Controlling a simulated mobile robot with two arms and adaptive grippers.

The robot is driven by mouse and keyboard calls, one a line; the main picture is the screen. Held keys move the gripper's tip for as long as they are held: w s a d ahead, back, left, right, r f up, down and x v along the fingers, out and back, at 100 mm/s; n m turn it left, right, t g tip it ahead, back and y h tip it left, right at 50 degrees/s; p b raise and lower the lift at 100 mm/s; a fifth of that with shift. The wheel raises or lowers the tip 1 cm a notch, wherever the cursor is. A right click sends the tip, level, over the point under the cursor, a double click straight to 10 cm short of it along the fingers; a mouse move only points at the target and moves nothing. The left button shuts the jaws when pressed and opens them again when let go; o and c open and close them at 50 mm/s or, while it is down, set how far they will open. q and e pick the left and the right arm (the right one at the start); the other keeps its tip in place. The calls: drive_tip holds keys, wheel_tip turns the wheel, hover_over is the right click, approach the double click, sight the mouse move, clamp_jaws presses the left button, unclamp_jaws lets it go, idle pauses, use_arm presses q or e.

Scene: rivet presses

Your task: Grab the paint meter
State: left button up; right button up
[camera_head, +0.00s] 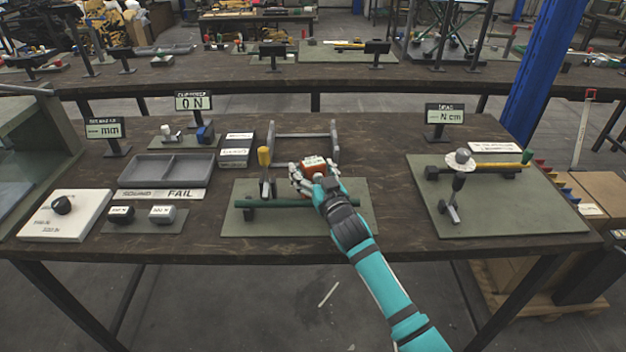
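A small orange-red block with a white labelled top (314,165), which may be the paint meter, is at the middle of the table by the green-grey mat. My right gripper (314,176) reaches in from the lower right, with its grey fingers around the near part of this block. I cannot tell whether the fingers touch it or have closed on it. The gripper hides the block's lower part and what it rests on. My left gripper is not in view.
The mat (245,222) holds a green bar (280,203) and a yellow-topped lever (265,157). A grey frame (334,140) stands behind. A divided grey tray (140,184) is at left. Another press mat (520,222) is at right. Small display stands line the table's back.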

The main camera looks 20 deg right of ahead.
drive_tip(key=c, duration=1.1)
drive_tip(key=shift+r, duration=0.1)
